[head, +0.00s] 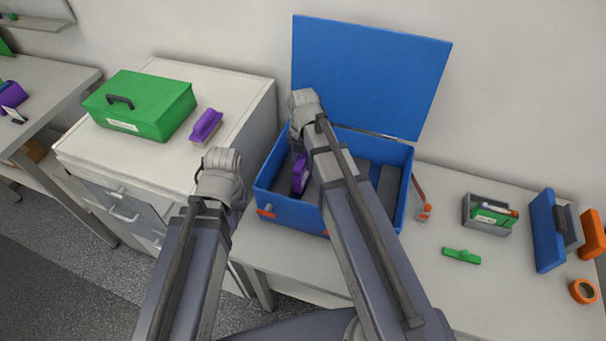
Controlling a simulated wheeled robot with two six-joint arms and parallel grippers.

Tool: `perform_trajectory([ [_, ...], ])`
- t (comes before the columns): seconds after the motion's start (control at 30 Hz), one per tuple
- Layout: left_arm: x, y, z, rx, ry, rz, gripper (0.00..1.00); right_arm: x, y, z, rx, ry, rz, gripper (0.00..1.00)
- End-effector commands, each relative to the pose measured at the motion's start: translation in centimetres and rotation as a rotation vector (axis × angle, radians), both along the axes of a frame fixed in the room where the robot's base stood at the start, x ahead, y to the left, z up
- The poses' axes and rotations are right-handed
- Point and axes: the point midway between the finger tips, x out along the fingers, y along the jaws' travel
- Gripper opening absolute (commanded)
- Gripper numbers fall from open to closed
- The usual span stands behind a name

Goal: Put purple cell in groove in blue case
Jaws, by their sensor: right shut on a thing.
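The blue case (288,213) stands open on the bench, its lid (370,75) raised at the back. Dark grey inserts (388,186) with grooves lie inside it. The purple cell (301,170) is inside the case's left part, roughly upright. My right gripper (299,154) is shut on the purple cell, mostly hidden behind its own wrist. I cannot tell whether the cell's lower end is seated in a groove. My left gripper (238,197) is left of the case, largely hidden by its wrist, so its jaws do not show clearly.

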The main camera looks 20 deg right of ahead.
Motion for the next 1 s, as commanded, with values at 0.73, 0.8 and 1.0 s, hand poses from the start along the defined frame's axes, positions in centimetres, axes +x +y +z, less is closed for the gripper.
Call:
perform_trajectory([
  [0.73, 0.0, 0.0, -3.6, 0.0, 0.0, 0.0, 0.0, 0.0, 0.0, -3.6, 0.0, 0.0, 0.0, 0.0],
  [0.8, 0.0, 0.0, -3.6, 0.0, 0.0, 0.0, 0.0, 0.0, 0.0, -3.6, 0.0, 0.0, 0.0, 0.0],
  [1.0, 0.0, 0.0, -3.9, 0.0, 0.0, 0.0, 0.0, 0.0, 0.0, -3.9, 0.0, 0.0, 0.0, 0.42],
])
